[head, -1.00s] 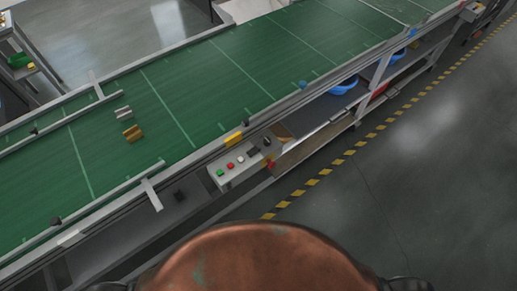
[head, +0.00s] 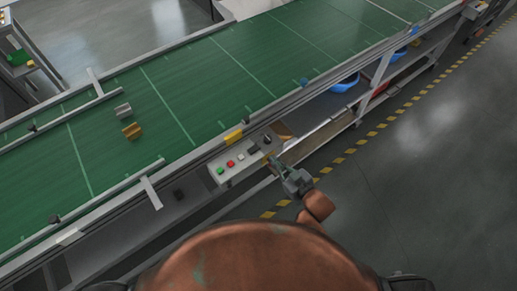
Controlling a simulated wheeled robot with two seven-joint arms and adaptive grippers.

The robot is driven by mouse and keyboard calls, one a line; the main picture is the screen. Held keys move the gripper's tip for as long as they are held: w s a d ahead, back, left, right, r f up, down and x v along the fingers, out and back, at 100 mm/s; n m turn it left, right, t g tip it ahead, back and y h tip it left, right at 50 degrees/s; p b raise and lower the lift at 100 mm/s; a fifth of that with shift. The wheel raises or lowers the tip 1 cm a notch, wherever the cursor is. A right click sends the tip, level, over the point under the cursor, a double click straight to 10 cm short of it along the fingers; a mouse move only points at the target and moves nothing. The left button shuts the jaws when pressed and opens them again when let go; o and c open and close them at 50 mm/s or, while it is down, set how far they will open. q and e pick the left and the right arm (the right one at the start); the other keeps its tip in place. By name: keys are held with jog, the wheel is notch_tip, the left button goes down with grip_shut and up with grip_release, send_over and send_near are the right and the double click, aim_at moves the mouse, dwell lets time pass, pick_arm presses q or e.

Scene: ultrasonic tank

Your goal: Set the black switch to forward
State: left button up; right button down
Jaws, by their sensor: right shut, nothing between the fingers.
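The black switch (head: 267,139) is a small dark knob at the right end of the grey control box (head: 236,177) on the conveyor's near side. It is too small to tell which way it is set. My right gripper (head: 272,161) is shut and empty, just below and in front of the switch, at the box's right end. A small gap seems to show between its tips and the switch, but I cannot tell the depth. My left gripper is not in view.
Green (head: 220,170), red (head: 231,163) and white (head: 241,156) buttons sit on the box left of the switch. The green conveyor belt (head: 215,95) lies behind, carrying a grey piece (head: 122,110) and a brown piece (head: 131,131). Floor at right is clear.

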notch_tip(320, 180, up, 3)
jog(key=a, duration=0.1)
send_over(259, 153)
jog(key=shift+s+a+f, duration=0.1)
jog(key=shift+a+f, duration=0.1)
jog(key=shift+f, duration=0.4)
jog(key=shift+a+f, duration=0.2)
jog(key=shift+f, duration=0.4)
notch_tip(259, 153, down, 3)
jog(key=shift+d+r+b, duration=0.15)
jog(key=shift+b, duration=0.15)
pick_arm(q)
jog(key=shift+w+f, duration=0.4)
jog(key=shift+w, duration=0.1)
pick_arm(e)
jog(key=shift+d+f, duration=0.1)
jog(key=shift+f, duration=0.55)
